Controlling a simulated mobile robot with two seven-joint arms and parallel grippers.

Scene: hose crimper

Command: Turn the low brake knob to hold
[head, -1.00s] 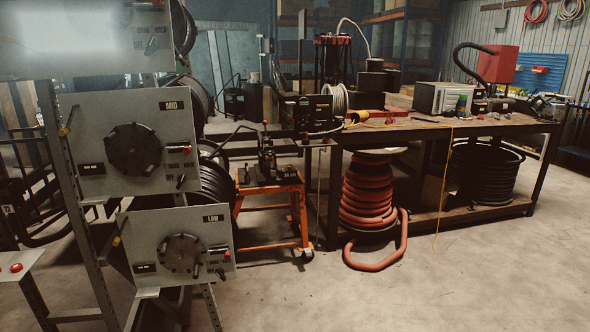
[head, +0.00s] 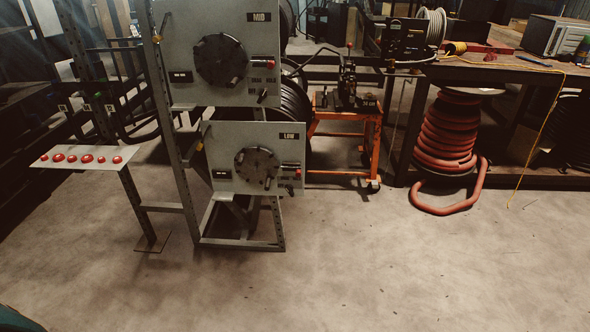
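The LOW panel (head: 222,135) is a grey plate on the lower part of a metal rack, left of the picture's middle. It carries a round black dial (head: 257,168) with short handles. The low brake knob (head: 290,189) is a small dark lever knob near the panel's lower right corner, below a small dark label (head: 291,169). The label's words and the knob's exact setting are too small to tell. Neither of my grippers shows in the head view.
The MID panel (head: 185,45) stands above, with its own dial and knob. A narrow stand with several red buttons (head: 118,171) is at the left. An orange cart (head: 345,143) stands right of the rack. A red hose reel (head: 447,140) sits further right. The concrete floor in front is clear.

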